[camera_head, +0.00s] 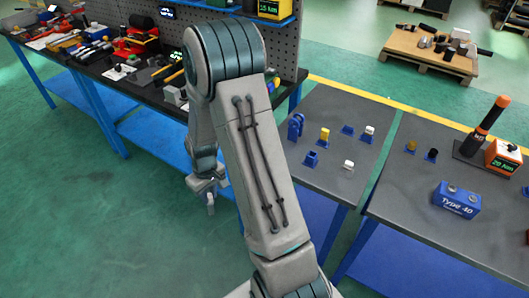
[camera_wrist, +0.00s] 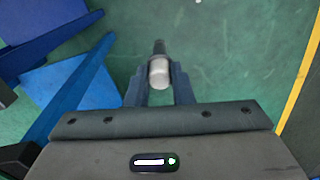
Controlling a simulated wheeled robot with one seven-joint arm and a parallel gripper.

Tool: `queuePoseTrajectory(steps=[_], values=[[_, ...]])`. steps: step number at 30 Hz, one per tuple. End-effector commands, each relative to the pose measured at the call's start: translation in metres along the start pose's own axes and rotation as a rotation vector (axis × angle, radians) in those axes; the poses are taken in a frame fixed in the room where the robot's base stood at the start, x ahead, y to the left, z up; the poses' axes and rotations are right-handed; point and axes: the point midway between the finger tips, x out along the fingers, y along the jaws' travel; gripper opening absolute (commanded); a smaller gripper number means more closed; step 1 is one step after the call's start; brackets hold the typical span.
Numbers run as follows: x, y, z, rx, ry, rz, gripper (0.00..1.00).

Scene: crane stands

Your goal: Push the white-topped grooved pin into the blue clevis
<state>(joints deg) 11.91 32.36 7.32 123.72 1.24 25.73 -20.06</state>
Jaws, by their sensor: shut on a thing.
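My gripper (camera_head: 209,196) hangs over the green floor, left of the middle table. In the wrist view, my gripper (camera_wrist: 159,90) is shut on a pin with a pale, white-grey top (camera_wrist: 159,73) and a darker narrow end pointing away. Any groove on the pin is too small to tell. The blue clevis (camera_head: 296,126) stands upright at the left far edge of the middle table, to the right of my arm and apart from the gripper. The clevis does not show in the wrist view.
The middle table (camera_head: 340,190) also bears an empty blue holder (camera_head: 311,158), a yellow-topped piece (camera_head: 325,134) and white-topped pieces (camera_head: 348,165) in blue bases. A blue-legged workbench (camera_head: 110,75) full of tools stands at left. A right table (camera_head: 410,200) carries a Type 4D box (camera_head: 456,201).

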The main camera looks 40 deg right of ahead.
Motion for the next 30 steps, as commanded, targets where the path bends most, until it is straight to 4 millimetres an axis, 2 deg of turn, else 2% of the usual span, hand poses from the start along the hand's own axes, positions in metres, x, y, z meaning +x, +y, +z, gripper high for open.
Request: queuePoseTrajectory(steps=[8,17,24,30], values=[[0.013,0.034,0.044,-0.354,-0.053,-0.145,0.00],[0.012,0.082,0.091,-0.958,-0.281,-0.370,0.00],[-0.006,0.129,0.116,-1.563,-0.734,-0.527,0.00],[-0.024,0.159,0.121,-1.896,-1.145,-0.528,0.00]])
